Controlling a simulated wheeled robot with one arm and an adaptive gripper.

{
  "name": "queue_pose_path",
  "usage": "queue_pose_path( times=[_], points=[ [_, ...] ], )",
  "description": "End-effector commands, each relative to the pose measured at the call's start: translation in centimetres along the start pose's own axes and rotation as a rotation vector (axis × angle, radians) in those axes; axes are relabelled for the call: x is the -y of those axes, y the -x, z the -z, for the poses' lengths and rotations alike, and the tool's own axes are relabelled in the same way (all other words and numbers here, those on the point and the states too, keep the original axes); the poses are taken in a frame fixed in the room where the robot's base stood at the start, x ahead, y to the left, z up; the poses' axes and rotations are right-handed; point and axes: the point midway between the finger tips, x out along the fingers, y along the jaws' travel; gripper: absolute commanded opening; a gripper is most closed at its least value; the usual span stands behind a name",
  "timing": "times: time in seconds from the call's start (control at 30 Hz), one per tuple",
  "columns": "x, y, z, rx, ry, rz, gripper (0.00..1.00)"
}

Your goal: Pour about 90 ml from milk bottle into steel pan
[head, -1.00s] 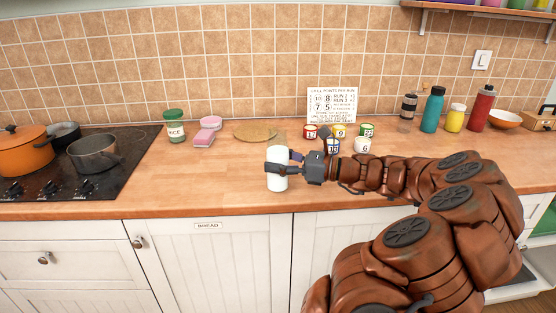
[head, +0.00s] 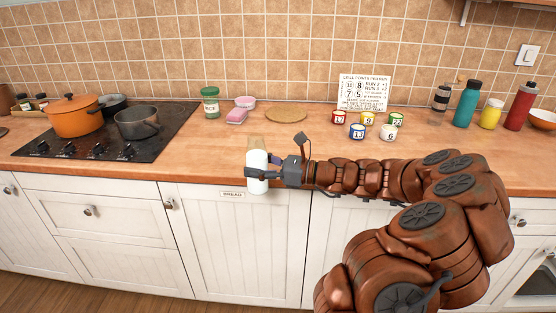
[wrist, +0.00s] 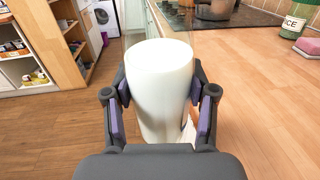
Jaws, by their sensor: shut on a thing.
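The milk bottle (head: 257,182) is white with milk below a clear upper part, and it stands upright in my gripper (head: 262,172). My gripper is shut around its sides; the wrist view shows the bottle (wrist: 163,85) between both finger pads. In the head view the bottle overlaps the counter's front edge and the cabinet face; the wrist view shows floor beyond it. The steel pan (head: 137,123) is a dark grey open pot at the front right of the black cooktop (head: 100,150), to the left of my gripper and apart from it. The pan's bottom inside is not clear to see.
An orange lidded pot (head: 75,117) and a dark pot (head: 112,104) stand beside the pan. A green-lidded rice jar (head: 211,103), pink items (head: 237,116) and a round board (head: 286,114) sit at the back. Several numbered cans (head: 368,119) stand to the right. Counter between cooktop and gripper is clear.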

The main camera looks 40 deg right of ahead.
Motion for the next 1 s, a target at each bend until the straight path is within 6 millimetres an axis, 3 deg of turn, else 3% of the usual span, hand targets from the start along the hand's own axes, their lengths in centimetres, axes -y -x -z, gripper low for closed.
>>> queue_pose_path(
  times=[0.3,1.0],
  points=[
    [-1.8,-5.5,1.5,0.005,-0.002,-0.073,0.0],
    [-5.8,-16.1,5.3,-0.006,-0.005,-0.207,0.0]
  ],
)
